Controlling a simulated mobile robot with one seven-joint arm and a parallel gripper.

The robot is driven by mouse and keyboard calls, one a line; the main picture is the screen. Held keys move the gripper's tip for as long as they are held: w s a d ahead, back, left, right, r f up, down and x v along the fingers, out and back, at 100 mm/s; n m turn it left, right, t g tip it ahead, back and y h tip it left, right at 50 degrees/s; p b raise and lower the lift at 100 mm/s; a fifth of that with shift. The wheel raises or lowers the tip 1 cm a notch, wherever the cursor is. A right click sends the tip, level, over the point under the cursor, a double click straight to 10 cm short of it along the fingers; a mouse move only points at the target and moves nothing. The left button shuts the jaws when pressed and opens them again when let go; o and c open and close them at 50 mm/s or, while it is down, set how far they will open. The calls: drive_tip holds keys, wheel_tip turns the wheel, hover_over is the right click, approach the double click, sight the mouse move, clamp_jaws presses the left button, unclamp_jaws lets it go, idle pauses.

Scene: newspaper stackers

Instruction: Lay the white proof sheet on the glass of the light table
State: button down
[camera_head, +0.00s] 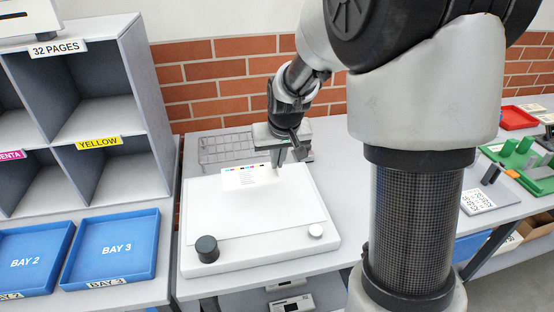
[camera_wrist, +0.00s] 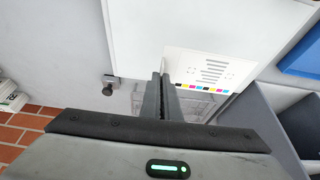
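The white proof sheet (camera_head: 250,178) has a row of colour patches along one edge and grey print. My gripper (camera_head: 279,162) is at the sheet's right edge in the head view, with its fingers pointing down. In the wrist view the fingers (camera_wrist: 164,80) are close together on the sheet's edge, and the sheet (camera_wrist: 207,68) spreads out to their right. The light table (camera_head: 262,250) lies below, a white slab with a pale glass top (camera_head: 250,215). The sheet is over the far part of the glass; any gap beneath it is hard to judge.
A wire basket (camera_head: 222,148) is behind. Grey shelves (camera_head: 142,90) and blue trays (camera_head: 110,246) stand left. Most of the glass is bare.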

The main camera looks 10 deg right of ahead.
drive_tip(key=shift+f, duration=0.15)
wheel_tip(320, 180, down, 8)
drive_tip(key=b, duration=0.6)
drive_tip(key=shift+r, duration=0.25)
drive_tip(key=shift+f+b, duration=0.6)
drive_tip(key=shift+b, duration=0.05)
drive_tip(key=c, duration=2.5)
unclamp_jaws()
drive_tip(key=o, duration=0.6)
drive_tip(key=shift+c, duration=0.2)
drive_tip(key=p+v, duration=0.2)
drive_tip(key=v, duration=1.5)
drive_tip(key=shift+r, duration=0.25)
